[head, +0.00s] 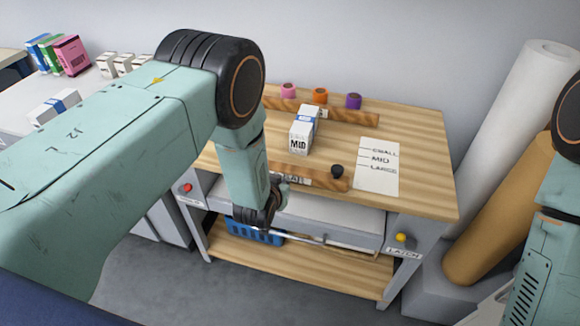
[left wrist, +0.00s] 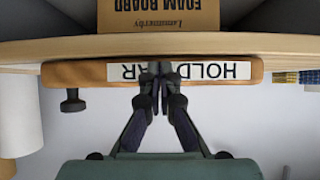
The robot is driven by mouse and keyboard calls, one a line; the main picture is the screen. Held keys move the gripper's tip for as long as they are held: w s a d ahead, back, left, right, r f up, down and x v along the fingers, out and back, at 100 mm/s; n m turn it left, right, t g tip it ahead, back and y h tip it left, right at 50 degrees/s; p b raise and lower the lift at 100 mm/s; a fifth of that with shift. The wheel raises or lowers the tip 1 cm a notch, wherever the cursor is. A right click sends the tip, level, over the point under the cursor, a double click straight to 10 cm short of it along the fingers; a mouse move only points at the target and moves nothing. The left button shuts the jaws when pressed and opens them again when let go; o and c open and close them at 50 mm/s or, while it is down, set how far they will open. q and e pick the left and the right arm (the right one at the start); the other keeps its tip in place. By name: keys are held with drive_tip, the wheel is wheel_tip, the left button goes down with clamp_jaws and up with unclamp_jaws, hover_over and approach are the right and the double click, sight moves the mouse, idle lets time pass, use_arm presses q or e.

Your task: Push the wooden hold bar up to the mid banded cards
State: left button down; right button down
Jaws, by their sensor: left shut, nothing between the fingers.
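The wooden hold bar (head: 322,182) lies along the front of the bench top, with a black knob (head: 337,171) near its right end. In the left wrist view, upside down, the bar (left wrist: 80,72) shows its white label. A white card box with a blue band, marked MID (head: 298,142), stands behind the bar with bare wood between. My left gripper (head: 276,188) is shut and empty at the bar's front face. In the left wrist view its fingertips (left wrist: 160,69) cover the label's middle; contact cannot be told. My right gripper is out of view.
A size card (head: 378,165) marked small, mid and large lies right of the bar. A yellow latch button (head: 401,238) and a red button (head: 188,187) sit on the bench front. A blue basket (head: 245,229) is below.

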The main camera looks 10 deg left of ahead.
sight(288, 171)
use_arm(q)
drive_tip(key=shift+w+d+b, duration=0.1)
drive_tip(key=shift+w+b, duration=1.6)
drive_tip(key=shift+w, duration=0.85)
drive_tip(key=shift+w, duration=0.1)
drive_tip(key=shift+w+b, duration=2.15)
drive_tip(key=shift+w, duration=0.35)
drive_tip(key=shift+w, duration=0.1)
